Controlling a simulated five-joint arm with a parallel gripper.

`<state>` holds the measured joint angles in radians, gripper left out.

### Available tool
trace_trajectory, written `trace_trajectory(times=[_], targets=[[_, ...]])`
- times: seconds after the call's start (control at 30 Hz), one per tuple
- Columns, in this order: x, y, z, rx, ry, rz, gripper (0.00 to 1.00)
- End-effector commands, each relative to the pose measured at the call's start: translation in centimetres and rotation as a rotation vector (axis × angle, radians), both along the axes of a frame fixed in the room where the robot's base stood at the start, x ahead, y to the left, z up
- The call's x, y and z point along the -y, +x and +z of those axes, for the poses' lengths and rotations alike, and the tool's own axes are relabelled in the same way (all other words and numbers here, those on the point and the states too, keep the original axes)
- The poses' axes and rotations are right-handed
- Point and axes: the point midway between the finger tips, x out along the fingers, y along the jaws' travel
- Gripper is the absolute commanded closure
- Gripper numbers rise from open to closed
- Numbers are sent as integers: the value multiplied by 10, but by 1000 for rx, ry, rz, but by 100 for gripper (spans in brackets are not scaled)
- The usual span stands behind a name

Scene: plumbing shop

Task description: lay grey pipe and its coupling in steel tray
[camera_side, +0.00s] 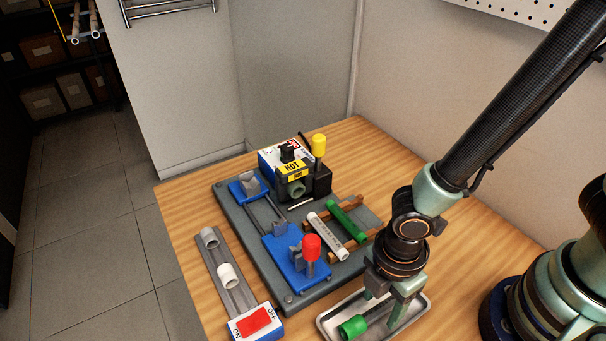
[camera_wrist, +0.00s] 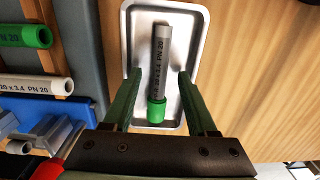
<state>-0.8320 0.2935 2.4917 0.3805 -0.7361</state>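The grey pipe (camera_wrist: 162,62) lies in the steel tray (camera_wrist: 198,50), with the green coupling (camera_wrist: 156,110) on its near end in the wrist view. In the side view the green coupling (camera_side: 353,327) rests inside the steel tray (camera_side: 425,309) at its near left, and most of the pipe is hidden behind my fingers. My gripper (camera_wrist: 160,72) is open, with one finger on each side of the pipe and a visible gap on both sides. In the side view my gripper (camera_side: 385,306) is low over the tray.
A white pipe (camera_side: 328,236) and a green pipe (camera_side: 348,222) lie on a wooden rack left of the tray. A welding machine (camera_side: 283,172) marked HOT, blue clamps and a red knob (camera_side: 311,247) stand on a grey base. Fittings and a red switch (camera_side: 254,322) are farther left.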

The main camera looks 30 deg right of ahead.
Motion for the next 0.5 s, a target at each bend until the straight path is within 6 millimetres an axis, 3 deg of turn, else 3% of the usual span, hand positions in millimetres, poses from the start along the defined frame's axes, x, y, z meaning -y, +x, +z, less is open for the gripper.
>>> trace_trajectory(times=[0.27,0.5], targets=[[0,0,3,1,1,0,42],[-1,1,28,4,4,0,42]])
